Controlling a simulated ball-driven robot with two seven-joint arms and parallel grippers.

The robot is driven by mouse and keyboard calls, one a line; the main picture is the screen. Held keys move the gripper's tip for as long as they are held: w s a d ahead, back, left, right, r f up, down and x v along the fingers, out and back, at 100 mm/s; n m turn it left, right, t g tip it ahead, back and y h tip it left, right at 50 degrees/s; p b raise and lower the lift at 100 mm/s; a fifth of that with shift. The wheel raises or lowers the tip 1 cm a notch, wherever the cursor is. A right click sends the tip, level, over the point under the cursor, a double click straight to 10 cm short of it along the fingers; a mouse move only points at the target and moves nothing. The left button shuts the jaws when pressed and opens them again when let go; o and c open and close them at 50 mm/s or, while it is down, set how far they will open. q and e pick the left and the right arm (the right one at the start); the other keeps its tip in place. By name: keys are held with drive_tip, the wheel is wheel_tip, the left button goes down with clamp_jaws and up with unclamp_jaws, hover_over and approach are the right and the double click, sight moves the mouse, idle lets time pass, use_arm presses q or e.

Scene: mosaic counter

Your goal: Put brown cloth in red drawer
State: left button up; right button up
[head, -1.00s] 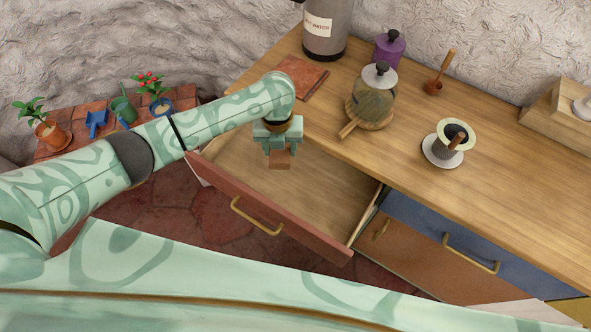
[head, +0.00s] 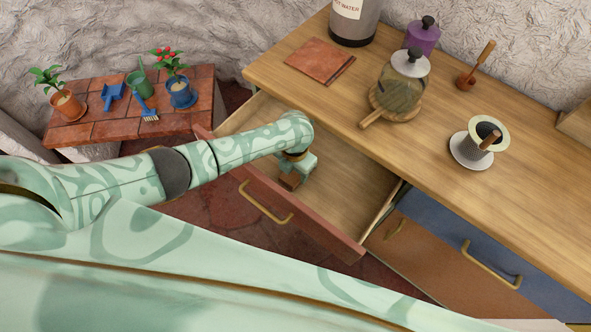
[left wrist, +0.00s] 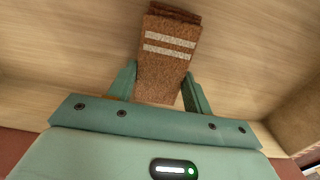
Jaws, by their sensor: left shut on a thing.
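The brown cloth (left wrist: 165,60), folded and crossed by two pale stripes, is between the fingers of my left gripper (left wrist: 158,92) in the left wrist view. The gripper is shut on the cloth. The wooden drawer floor is behind the cloth in the wrist view; I cannot tell whether the cloth touches it. My right gripper is not in view.
A flat reddish-brown square (head: 319,60) lies on the wooden counter (head: 430,150), near a glass jar (head: 402,85) and a cup (head: 488,135). A blue drawer (head: 440,235) is closed at the right. Potted plants stand on a tiled low table (head: 80,131). The drawer's right part is empty.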

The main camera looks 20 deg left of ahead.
use_arm(q)
drive_tip(key=shift+w, duration=0.1)
drive_tip(key=shift+f, duration=0.15)
drive_tip(key=o, duration=0.9)
wheel_tip(320, 180, up, 12)
drive_tip(key=p, duration=0.6)
drive_tip(key=shift+r, duration=0.2)
